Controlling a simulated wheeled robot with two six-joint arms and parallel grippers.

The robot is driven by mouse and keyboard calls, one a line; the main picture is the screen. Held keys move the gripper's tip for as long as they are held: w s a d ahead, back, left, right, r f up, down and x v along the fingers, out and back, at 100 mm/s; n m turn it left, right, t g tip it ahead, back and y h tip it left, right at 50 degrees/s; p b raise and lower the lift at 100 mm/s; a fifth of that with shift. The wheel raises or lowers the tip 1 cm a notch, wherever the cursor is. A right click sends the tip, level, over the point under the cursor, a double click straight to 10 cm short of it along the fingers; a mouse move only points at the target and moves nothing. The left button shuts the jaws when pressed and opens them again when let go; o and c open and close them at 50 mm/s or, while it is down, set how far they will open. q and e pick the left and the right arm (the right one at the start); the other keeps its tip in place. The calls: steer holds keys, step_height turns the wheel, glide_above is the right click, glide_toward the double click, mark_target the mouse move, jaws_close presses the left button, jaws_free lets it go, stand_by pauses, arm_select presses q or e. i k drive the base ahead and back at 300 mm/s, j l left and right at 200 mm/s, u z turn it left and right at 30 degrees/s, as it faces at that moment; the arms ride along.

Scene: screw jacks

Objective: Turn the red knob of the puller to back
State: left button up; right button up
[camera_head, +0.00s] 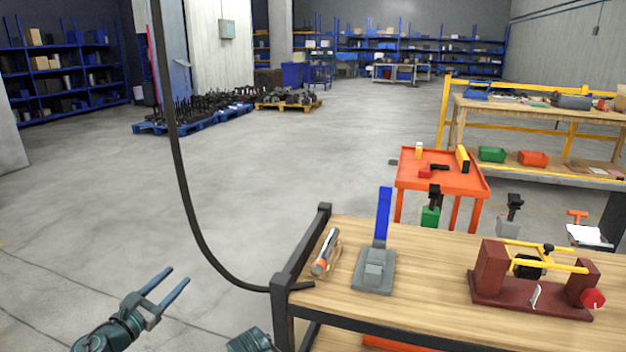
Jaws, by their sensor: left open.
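The puller (530,300) is a dark red frame with two upright blocks, yellow bars across the top and a black part between them. It stands on the right of the wooden table. Its red knob (593,298) sticks out at the right end, facing the near right. My left gripper (174,281) is at the lower left, off the table's left side, open and empty, with two blue-grey fingers apart. It is far from the puller. A dark green part of mine (250,341) shows at the bottom edge; the right gripper's fingers are not visible.
The wooden table (430,265) has a black frame. A black cable (190,210) hangs at the left. An orange cart (445,183) stands behind. Floor is clear at left.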

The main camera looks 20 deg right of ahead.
mark_target(592, 299)
steer(key=k+l, duration=0.2)
steer(key=l, duration=0.3)
steer(key=k+l, duration=0.2)
steer(key=l, duration=0.35)
steer(key=k+l, duration=0.2)
steer(key=l, duration=0.3)
steer(key=k+l, duration=0.2)
steer(key=l, duration=0.3)
steer(key=k+l, duration=0.2)
steer(key=l, duration=0.35)
steer(key=k+l, duration=0.15)
steer(key=l, duration=0.35)
steer(key=k+l, duration=0.2)
steer(key=l, duration=0.3)
steer(key=k+l, duration=0.2)
steer(key=l, duration=0.35)
